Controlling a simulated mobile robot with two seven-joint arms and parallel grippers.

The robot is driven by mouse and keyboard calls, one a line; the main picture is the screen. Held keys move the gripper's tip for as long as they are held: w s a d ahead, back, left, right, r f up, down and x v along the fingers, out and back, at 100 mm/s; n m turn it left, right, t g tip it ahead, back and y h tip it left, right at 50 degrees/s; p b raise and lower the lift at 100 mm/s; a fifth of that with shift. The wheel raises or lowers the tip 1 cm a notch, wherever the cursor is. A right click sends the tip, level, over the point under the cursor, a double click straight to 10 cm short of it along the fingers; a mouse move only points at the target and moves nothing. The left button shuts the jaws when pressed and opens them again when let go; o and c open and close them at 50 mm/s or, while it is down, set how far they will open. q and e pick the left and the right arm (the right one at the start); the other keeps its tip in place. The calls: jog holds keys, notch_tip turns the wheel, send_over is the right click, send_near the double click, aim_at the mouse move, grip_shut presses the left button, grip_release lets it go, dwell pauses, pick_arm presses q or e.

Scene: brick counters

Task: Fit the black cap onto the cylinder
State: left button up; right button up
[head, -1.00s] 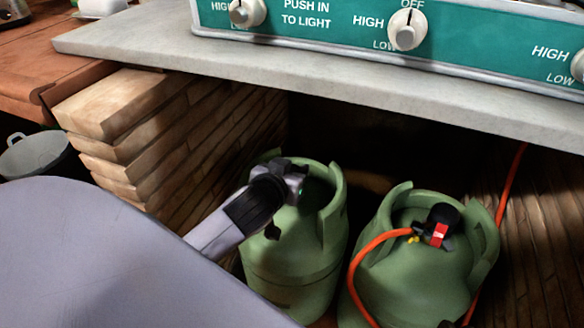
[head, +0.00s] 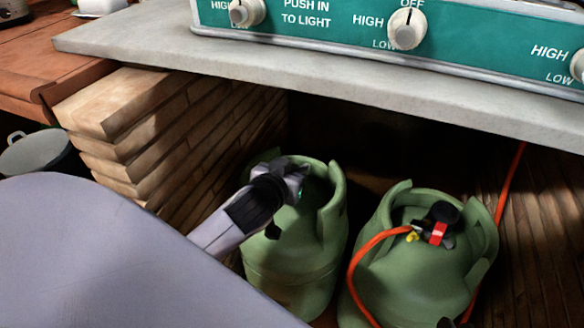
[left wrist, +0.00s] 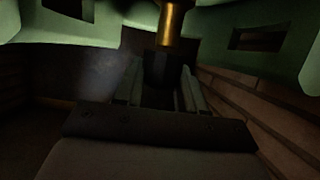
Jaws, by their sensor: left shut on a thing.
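The left green cylinder (head: 290,262) stands upright under the counter with a raised collar around its top. My left gripper (head: 297,178) is inside or just over that collar, coming in from the left. In the left wrist view the gripper (left wrist: 160,90) is shut on a dark piece, the black cap (left wrist: 158,72). A brass valve stem (left wrist: 172,25) is directly above the cap in that picture, and the two look very close or touching. I cannot tell whether the cap is seated. In the head view the gripper and collar hide the cap and valve.
A second green cylinder (head: 410,285) stands to the right, with a black and red regulator (head: 438,232) and an orange hose (head: 365,258). The grey countertop (head: 300,70) overhangs both. A brick wall (head: 185,150) is close on the left.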

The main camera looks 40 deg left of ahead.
pick_arm(q)
jog(key=shift+f, duration=1.25)
pick_arm(e)
jog(key=shift+f, duration=0.2)
dwell(1.6)
pick_arm(q)
jog(key=shift+f, duration=0.2)
pick_arm(e)
jog(key=shift+r, duration=0.15)
dwell(0.5)
jog(key=shift+r, duration=0.3)
dwell(0.5)
pick_arm(q)
jog(key=o, duration=1.1)
jog(key=p+v, duration=0.3)
jog(key=v, duration=0.4)
pick_arm(e)
jog(key=shift+s+d+f+n+h, duration=0.15)
jog(key=shift+d+h, duration=0.2)
jog(key=shift+d, duration=0.15)
jog(key=shift+s+d+f+n+h, duration=0.1)
jog(key=shift+s+d+h, duration=0.05)
jog(key=shift+d+h, duration=0.35)
jog(key=shift+s+d+f+n+h, duration=0.15)
jog(key=shift+d+h, duration=0.1)
jog(key=shift+d, duration=0.3)
